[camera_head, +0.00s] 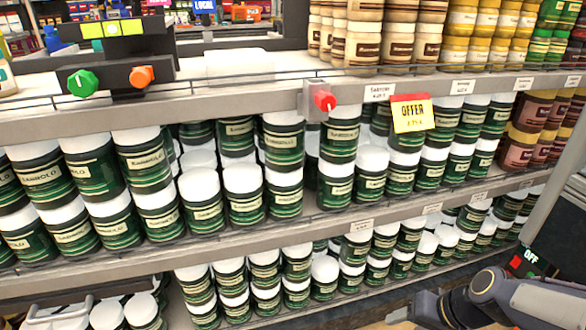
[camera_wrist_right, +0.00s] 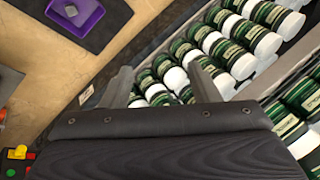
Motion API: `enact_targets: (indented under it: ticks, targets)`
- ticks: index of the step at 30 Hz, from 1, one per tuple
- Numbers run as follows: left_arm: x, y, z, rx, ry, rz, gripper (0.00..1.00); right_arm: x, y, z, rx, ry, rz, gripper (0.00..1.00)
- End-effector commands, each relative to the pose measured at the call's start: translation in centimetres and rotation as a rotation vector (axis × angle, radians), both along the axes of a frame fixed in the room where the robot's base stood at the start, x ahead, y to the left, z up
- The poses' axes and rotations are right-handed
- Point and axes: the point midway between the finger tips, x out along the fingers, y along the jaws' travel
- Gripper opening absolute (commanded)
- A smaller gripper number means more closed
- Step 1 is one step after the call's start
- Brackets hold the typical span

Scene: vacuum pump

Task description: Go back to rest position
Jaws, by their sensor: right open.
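My right gripper (camera_wrist_right: 162,80) shows in the wrist view with its two fingers spread apart and nothing between them. Beyond the fingers are shelf rows of green jars with white lids (camera_wrist_right: 240,60). In the head view my right arm is at the lower right corner, below and in front of the shelves; its fingertips cannot be made out there. My left arm and gripper are not in view. A dark device with a green knob (camera_head: 83,83) and an orange knob (camera_head: 142,76) stands on the top shelf at the left. A red knob (camera_head: 325,101) sits at the shelf's front edge.
Shelves (camera_head: 200,110) packed with green jars (camera_head: 284,140) fill the head view. A yellow offer tag (camera_head: 411,115) hangs from the edge. The wrist view shows a purple tray (camera_wrist_right: 75,14) on a dark mat and a coloured button box (camera_wrist_right: 17,160) at lower left.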

Motion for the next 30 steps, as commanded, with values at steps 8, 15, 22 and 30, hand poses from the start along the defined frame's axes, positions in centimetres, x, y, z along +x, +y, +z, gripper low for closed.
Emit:
enact_targets:
  ticks: [8,15,22,30]
  targets:
    - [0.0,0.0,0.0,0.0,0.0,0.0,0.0,-7.0,2.2,6.3,-0.01,-0.125,0.046,0.55]
    - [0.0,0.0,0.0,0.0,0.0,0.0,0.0,-11.2,2.9,7.6,-0.063,-0.182,0.053,0.55]
    - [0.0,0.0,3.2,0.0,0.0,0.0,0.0,-13.0,3.1,10.8,-0.094,-0.201,0.049,0.55]
    - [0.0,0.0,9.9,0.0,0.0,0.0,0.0,-12.9,3.0,17.5,-0.093,-0.201,0.049,0.55]
